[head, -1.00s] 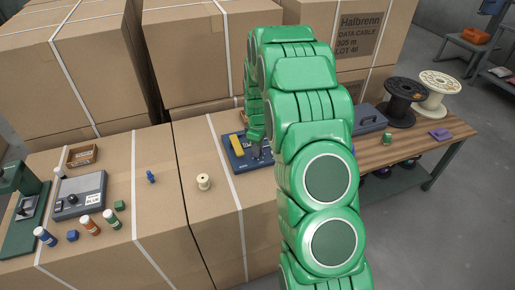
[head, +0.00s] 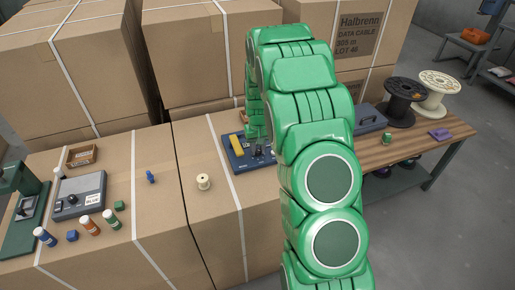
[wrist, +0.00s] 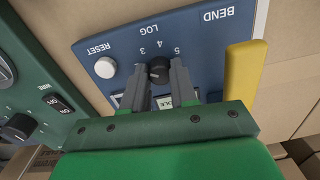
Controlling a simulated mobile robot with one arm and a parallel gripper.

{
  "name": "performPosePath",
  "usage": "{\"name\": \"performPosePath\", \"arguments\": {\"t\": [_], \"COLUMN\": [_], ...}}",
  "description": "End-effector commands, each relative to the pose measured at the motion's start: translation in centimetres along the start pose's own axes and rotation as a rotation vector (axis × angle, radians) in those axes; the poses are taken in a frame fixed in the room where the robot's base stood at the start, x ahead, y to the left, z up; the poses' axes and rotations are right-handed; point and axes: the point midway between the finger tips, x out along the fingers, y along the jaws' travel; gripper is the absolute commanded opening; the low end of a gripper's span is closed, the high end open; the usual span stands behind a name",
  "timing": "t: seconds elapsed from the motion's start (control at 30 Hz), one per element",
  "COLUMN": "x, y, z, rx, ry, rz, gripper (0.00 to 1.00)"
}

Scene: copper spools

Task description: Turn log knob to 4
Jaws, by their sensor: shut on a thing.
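The log knob (wrist: 159,70) is a small black knob on the dark blue panel (wrist: 115,45), under the word LOG. Several printed numbers, among them 3, 4 and 5, curve around it. In the wrist view my gripper (wrist: 161,76) has its two grey fingers on either side of the knob and is shut on it. I cannot tell for sure which number the knob points at. In the head view the blue panel (head: 236,165) lies on a cardboard box, with my gripper over it; the knob is hard to make out there.
A yellow bar (wrist: 242,80) stands at the panel's right side, and a white RESET button (wrist: 105,68) is left of the knob. A green panel (wrist: 40,80) with a switch and a black knob lies at the left.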

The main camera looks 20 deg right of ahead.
Motion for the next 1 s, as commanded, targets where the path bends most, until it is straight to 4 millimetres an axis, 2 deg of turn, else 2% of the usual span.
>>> {"name": "performPosePath", "arguments": {"t": [1.0], "x": [-0.08], "y": [-0.08], "z": [0.07], "rx": [0.956], "ry": [0.024], "rz": [-0.001], "gripper": [0.0]}}
